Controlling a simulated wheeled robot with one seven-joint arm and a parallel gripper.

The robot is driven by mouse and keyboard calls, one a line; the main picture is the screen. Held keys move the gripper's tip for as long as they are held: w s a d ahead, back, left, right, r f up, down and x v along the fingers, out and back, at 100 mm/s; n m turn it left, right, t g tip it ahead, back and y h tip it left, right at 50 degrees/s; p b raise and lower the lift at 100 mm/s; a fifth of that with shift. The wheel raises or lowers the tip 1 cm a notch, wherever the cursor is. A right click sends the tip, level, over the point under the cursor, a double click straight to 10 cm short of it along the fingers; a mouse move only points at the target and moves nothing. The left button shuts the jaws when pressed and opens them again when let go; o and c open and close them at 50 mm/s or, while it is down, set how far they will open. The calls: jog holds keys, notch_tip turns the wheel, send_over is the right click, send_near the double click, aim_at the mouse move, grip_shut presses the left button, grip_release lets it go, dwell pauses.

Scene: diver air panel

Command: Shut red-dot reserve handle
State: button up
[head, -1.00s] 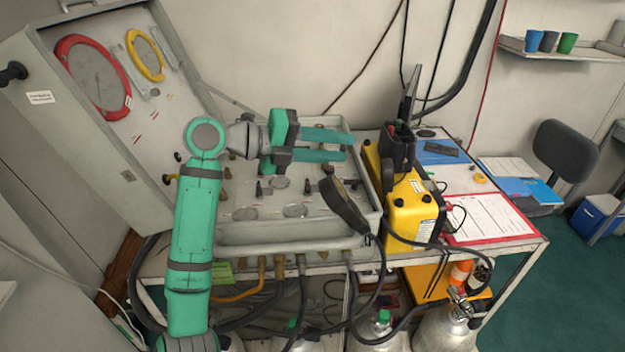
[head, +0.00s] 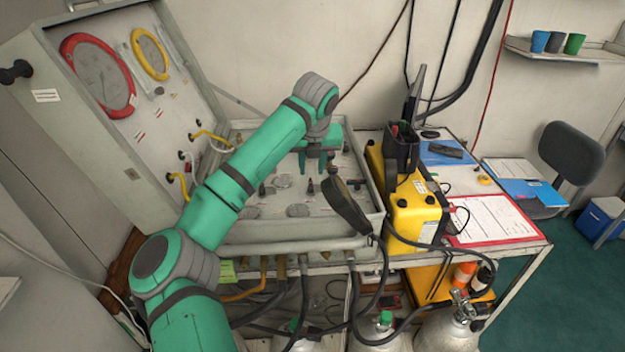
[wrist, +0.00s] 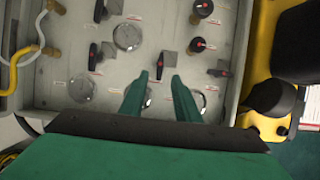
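The open panel box (head: 232,232) holds a grey valve plate with several black handles and round gauges. My gripper (wrist: 160,77) points down over this plate, its two green fingers apart with nothing between them. A black handle (wrist: 160,68) on a grey square shows just beyond the fingertips, apparently below them. Two round black knobs with red marks, one at the top (wrist: 203,8) and one lower (wrist: 198,45), stand right of it. Other black handles are at left (wrist: 94,57) and right (wrist: 221,70). I cannot tell which handle is the red-dot reserve one. In the head view my gripper (head: 318,160) is partly hidden.
A black handset (head: 345,205) lies over the box's right edge, beside a yellow radio unit (head: 412,215). The raised lid (head: 95,130) with red and yellow gauges stands at left. Yellow and white hoses (wrist: 22,75) cross the plate's left side.

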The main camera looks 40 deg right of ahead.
aim_at(311, 184)
jog(key=x, duration=0.7)
jog(key=shift+f, duration=0.2)
grip_shut()
